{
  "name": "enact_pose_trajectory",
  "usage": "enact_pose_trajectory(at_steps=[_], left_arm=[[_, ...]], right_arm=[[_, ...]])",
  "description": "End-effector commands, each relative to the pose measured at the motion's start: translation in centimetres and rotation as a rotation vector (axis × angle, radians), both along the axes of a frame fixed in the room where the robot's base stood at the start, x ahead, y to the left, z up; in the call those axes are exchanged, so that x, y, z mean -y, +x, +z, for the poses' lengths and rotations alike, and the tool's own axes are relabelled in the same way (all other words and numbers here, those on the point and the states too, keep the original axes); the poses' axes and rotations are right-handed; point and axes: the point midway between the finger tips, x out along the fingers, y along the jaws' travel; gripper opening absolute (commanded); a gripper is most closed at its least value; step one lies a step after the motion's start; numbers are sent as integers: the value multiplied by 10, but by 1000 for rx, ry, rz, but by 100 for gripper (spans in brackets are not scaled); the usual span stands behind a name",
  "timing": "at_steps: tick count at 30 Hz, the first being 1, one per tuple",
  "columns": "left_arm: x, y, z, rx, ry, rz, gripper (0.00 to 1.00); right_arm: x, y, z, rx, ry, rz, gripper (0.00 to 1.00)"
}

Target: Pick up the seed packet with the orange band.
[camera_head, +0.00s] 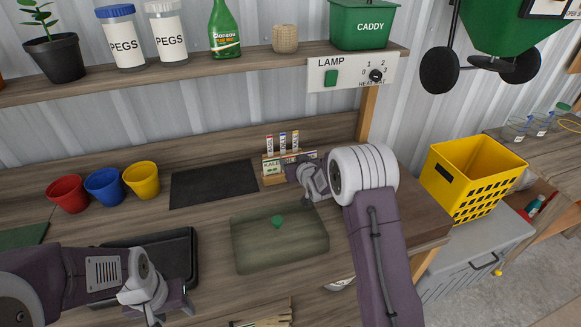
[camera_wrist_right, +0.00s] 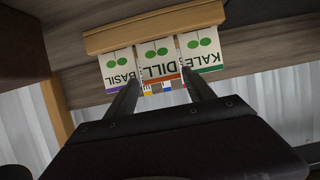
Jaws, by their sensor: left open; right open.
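A wooden holder (camera_wrist_right: 155,26) with seed packets fills the upper part of the right wrist view, upside down. The BASIL packet (camera_wrist_right: 118,66) has a purple band and the KALE packet (camera_wrist_right: 201,48) a green one. In the head view, the KALE packet (camera_head: 271,166) shows beside my right gripper (camera_head: 300,163). My left gripper (camera_head: 186,300) is open and empty.
Red (camera_head: 68,194), blue (camera_head: 104,187) and yellow (camera_head: 142,180) pots stand further left. A black tray (camera_head: 185,250) lies by my left gripper.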

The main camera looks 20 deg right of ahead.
Motion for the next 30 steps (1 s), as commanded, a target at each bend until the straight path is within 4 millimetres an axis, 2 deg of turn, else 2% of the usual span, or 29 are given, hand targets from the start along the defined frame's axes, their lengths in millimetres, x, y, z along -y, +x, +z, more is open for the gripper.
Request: enact_pose_trajectory(at_steps=[3,6,14,18,22,30], left_arm=[[0,0,-2,0,0,0,51],[0,0,-3,0,0,0,51],[0,0,-4,0,0,0,51],[0,0,-4,0,0,0,51],[0,0,-4,0,0,0,51],[0,0,-4,0,0,0,51]], right_arm=[[-2,21,-9,0,-1,1,62],[-3,32,-14,0,-1,1,62],[-3,35,-14,0,0,2,62],[-3,36,-14,1,0,2,23],[-4,36,-14,2,0,2,18],[-4,36,-14,2,-1,5,18]])
